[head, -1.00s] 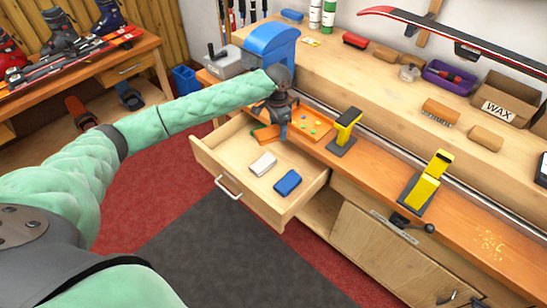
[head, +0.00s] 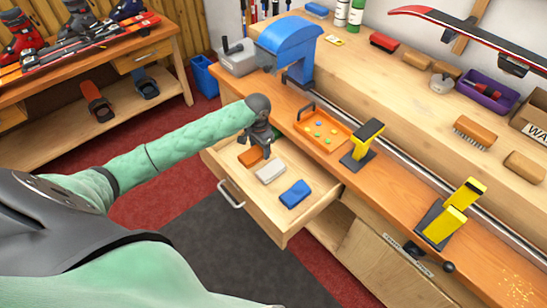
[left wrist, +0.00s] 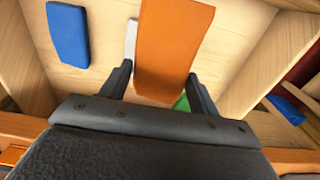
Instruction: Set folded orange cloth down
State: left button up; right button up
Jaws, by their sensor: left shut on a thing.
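The folded orange cloth (head: 250,157) is at the back left of the open drawer (head: 279,223). My left gripper (head: 258,148) is over the drawer, pointing down and shut on the cloth. In the left wrist view the cloth (left wrist: 174,45) lies between the two fingers of the gripper (left wrist: 160,88). I cannot tell whether its underside touches the drawer floor. A whitish folded piece (head: 270,172) lies beside it, partly hidden by the cloth in the wrist view. My right gripper is not in view.
An orange tray (head: 338,146) with small coloured bits sits on the bench just behind the drawer. Yellow-topped vises (head: 364,140) stand to its right. A green patch (left wrist: 181,103) shows beside the cloth. Bare drawer floor remains around the pieces.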

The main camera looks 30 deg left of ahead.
pick_arm(q)
jog(key=w+a+f+p, duration=0.1)
jog(key=w+a+f, duration=0.1)
jog(key=w+a+f+p, duration=0.1)
jog(key=w+a+f, duration=0.1)
jog(key=w+a, duration=0.1)
jog(key=w+a+f+p, duration=0.1)
jog(key=w+a+f, duration=0.1)
jog(key=a, duration=0.1)
jog(key=shift+w+a+f, duration=0.15)
jog(key=shift+f, duration=0.15)
jog(key=shift+f+p, duration=0.75)
jog(key=shift+f, duration=1.3)
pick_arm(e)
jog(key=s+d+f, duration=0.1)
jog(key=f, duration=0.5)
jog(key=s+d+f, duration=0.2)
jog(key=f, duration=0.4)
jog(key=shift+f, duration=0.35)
pick_arm(q)
jog(key=o, duration=1)
jog(key=shift+f, duration=0.1)
jog(key=shift+c, duration=0.2)
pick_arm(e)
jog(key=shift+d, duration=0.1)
